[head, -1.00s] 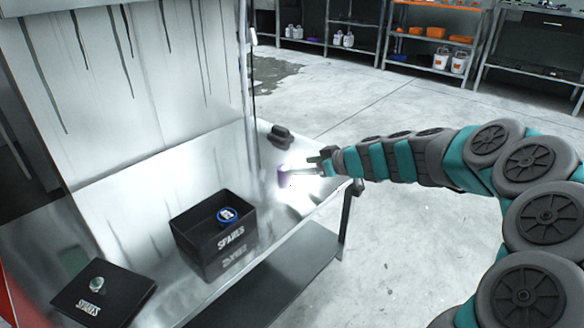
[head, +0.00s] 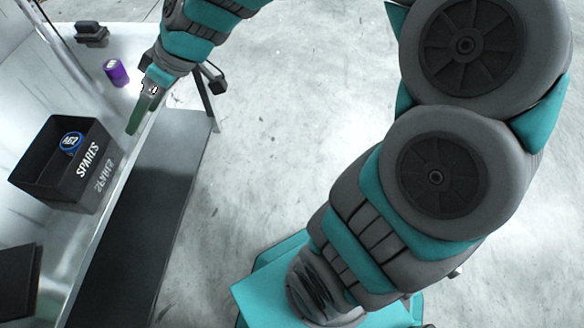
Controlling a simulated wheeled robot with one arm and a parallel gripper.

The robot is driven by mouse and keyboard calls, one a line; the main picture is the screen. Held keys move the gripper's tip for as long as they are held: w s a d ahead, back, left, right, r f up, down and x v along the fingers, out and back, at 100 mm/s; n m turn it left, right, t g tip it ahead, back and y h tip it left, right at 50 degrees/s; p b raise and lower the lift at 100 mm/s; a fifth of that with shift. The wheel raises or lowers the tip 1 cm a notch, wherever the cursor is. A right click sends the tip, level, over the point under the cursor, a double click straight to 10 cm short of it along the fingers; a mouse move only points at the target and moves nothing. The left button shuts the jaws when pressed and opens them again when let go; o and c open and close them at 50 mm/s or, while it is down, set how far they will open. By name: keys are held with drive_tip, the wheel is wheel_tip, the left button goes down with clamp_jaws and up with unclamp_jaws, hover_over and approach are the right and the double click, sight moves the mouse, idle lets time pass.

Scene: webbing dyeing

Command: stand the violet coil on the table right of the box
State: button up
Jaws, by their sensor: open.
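The violet coil (head: 116,72) stands on the metal table (head: 22,108), behind and to the right of the black SPARES box (head: 62,183). It stands apart from the box and looks upright. A blue coil (head: 71,142) sits inside the box. My gripper (head: 140,122) is open and empty, pointing down near the table's front edge, right of the box and nearer than the violet coil. It does not touch the coil.
A dark clamp-like object (head: 91,33) stands at the table's far end. A lower shelf (head: 135,215) runs below the table edge. The floor to the right is clear.

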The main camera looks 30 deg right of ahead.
drive_tip(key=s+d+f+m+g+h, duration=0.1)
drive_tip(key=s+d+f+m+h, duration=0.1)
drive_tip(key=s+d, duration=0.3)
drive_tip(key=s+d+f+m+g+h, duration=0.1)
drive_tip(key=s+d, duration=0.5)
drive_tip(key=s, duration=0.6)
drive_tip(key=s+d+f+m+g+h, duration=0.2)
drive_tip(key=s+d+f+m+h, duration=0.1)
drive_tip(key=s, duration=0.5)
drive_tip(key=d+m+h, duration=0.1)
drive_tip(key=d+m, duration=0.1)
drive_tip(key=m, duration=0.1)
drive_tip(key=shift+s+d+h, duration=0.2)
drive_tip(key=shift+d+h, duration=0.05)
drive_tip(key=shift+h, duration=0.15)
